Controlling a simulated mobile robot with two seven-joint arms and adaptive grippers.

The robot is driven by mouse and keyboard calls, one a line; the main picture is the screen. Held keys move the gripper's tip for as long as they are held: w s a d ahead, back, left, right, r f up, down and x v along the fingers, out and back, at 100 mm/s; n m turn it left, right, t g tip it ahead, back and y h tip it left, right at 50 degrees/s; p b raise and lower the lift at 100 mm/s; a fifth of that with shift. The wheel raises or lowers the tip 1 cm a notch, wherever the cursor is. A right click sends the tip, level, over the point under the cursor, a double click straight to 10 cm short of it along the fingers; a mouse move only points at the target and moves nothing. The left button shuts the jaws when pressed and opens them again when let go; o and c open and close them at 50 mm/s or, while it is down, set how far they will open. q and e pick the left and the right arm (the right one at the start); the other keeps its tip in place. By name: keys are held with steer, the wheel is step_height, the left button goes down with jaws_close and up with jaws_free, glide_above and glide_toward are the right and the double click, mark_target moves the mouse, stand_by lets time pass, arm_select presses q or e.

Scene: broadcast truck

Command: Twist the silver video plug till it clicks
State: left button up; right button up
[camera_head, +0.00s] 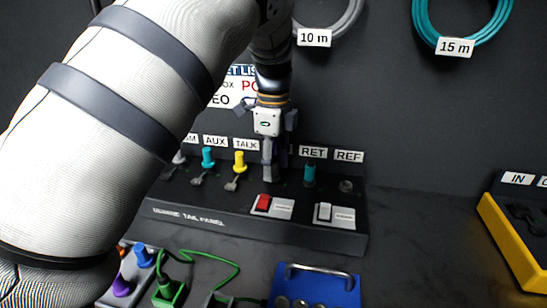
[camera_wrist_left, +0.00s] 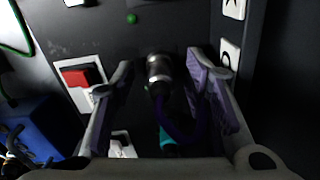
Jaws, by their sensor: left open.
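The silver video plug (camera_wrist_left: 158,70) shows in the left wrist view, seated at the dark panel, with a dark purple cable (camera_wrist_left: 185,130) curving from it. My left gripper (camera_wrist_left: 160,64) is open, with one finger on each side of the plug and visible gaps between. In the head view my left gripper (camera_head: 274,172) points down at the tail panel (camera_head: 210,222), between the TALK and RET labels. There its fingers hide the plug. My right gripper is not in view.
A teal plug (camera_head: 309,175) stands close right of my gripper, a yellow one (camera_head: 239,162) to its left. A red switch (camera_head: 263,203) and white switch (camera_head: 325,212) sit in front. A blue box (camera_head: 318,284) lies nearer; a yellow-edged box (camera_head: 510,240) is right.

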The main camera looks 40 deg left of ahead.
arm_select(q)
jaws_close()
steer(key=shift+r+m+p, duration=0.1)
steer(key=shift+m+p, duration=0.4)
steer(key=shift+m, duration=1.2)
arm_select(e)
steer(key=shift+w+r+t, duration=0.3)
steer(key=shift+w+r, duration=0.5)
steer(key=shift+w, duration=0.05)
arm_select(q)
steer(key=shift+m+p, duration=0.35)
steer(key=shift+m, duration=1.35)
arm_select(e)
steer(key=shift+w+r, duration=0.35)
